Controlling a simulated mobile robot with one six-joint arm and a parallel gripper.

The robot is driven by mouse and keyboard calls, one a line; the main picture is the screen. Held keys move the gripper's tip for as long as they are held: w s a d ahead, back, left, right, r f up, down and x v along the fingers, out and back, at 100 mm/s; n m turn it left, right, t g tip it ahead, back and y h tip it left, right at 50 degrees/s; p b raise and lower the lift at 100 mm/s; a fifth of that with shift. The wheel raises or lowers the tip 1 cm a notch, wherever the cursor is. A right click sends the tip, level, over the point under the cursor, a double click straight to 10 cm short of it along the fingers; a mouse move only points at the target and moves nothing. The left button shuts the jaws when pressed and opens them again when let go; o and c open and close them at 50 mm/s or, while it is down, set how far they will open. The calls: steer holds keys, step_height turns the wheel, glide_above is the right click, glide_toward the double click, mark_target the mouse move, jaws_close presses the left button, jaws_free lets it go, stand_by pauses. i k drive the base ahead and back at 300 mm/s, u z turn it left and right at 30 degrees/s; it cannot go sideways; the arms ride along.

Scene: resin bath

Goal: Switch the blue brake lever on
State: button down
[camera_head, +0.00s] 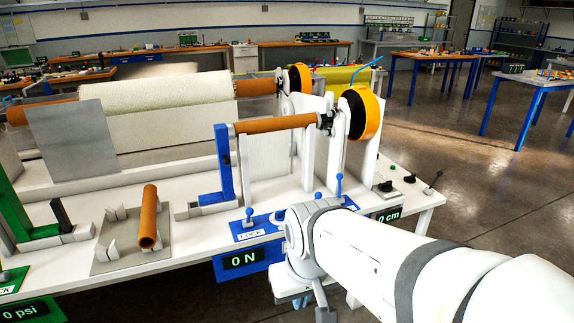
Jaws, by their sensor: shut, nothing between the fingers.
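Several blue-knobbed levers stand around the blue panel at the table's front edge: one (249,214) by the LOCK label, one (339,182) farther right, and one lower between them. I cannot tell which is the brake lever; no brake label is readable. The blue display (244,260) below the panel reads 0 N. My arm reaches in from the lower right and covers part of the panel. My gripper (297,298) hangs below my wrist at the table edge, shut and empty, apart from the levers; its fingertips are unclear.
A brown roller (280,124) spans the blue stand (223,165) and the white uprights. A 0 cm display (388,214) and small knobs are at right. Open floor lies to the right.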

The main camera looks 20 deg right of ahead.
mark_target(339, 176)
steer(key=z, duration=0.5)
steer(key=i, duration=1.3)
steer(key=u, duration=0.45)
